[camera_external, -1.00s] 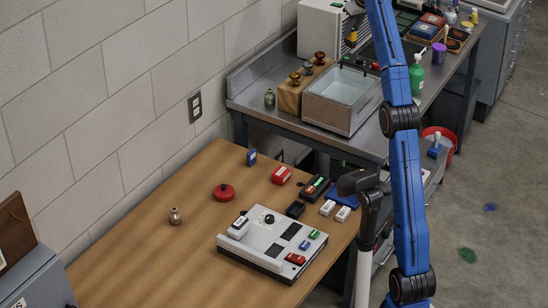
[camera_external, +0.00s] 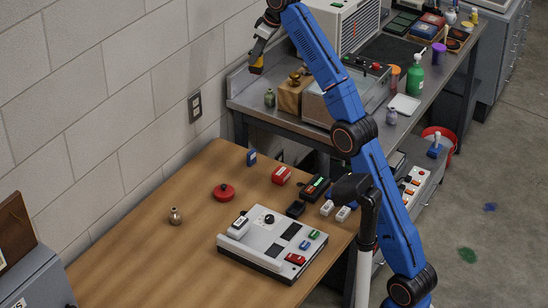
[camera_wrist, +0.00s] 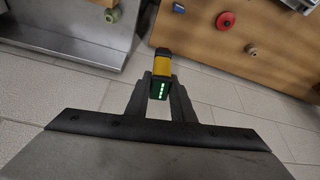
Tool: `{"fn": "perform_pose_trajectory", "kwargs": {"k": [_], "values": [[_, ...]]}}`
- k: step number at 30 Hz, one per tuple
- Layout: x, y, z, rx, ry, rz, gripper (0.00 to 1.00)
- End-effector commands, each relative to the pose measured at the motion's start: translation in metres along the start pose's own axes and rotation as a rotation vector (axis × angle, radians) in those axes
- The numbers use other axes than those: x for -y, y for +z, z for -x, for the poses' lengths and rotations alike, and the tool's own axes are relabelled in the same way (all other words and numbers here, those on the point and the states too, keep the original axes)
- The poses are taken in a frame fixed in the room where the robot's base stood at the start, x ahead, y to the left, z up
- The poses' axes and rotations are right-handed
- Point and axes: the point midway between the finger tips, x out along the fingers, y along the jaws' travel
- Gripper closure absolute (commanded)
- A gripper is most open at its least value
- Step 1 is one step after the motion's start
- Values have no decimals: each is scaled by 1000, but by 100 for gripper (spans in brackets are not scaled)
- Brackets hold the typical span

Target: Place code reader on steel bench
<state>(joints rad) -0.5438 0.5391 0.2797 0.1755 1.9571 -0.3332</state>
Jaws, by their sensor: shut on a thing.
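My gripper (camera_external: 260,52) is shut on the code reader (camera_external: 257,66), a small yellow and black block, and holds it up at the wall side of the steel bench. In the wrist view the code reader (camera_wrist: 161,70) sits between the two fingers (camera_wrist: 160,90), with a lit green display on its near end. The steel bench (camera_external: 243,99) has a raised back edge along the wall. In the external view the reader appears above the bench's near left corner, in front of the wall; its exact height cannot be told. My arm hides part of the bench.
A wooden table (camera_external: 150,262) with a grey device (camera_external: 262,246) and a red lid (camera_external: 223,192) is nearer.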

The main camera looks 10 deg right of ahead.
Motion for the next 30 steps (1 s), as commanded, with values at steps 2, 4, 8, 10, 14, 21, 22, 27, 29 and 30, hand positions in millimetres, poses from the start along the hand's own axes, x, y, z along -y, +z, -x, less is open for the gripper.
{"fn": "perform_pose_trajectory", "kwargs": {"k": [2, 4, 8, 10, 14, 21, 22, 27, 29, 30], "values": [[34, -12, -5, 0, -19, 47, 100], [61, -20, -8, -1, -35, 85, 100], [112, -32, -13, -1, -64, 156, 100], [140, -37, -15, -2, -79, 194, 100], [192, -45, -19, -2, -109, 265, 100], [290, -49, -22, -1, -163, 396, 100], [302, -48, -21, -1, -170, 412, 100], [371, -43, -19, -1, -209, 504, 100], [396, -40, -18, -1, -222, 537, 100], [412, -37, -17, -1, -231, 559, 100]]}}
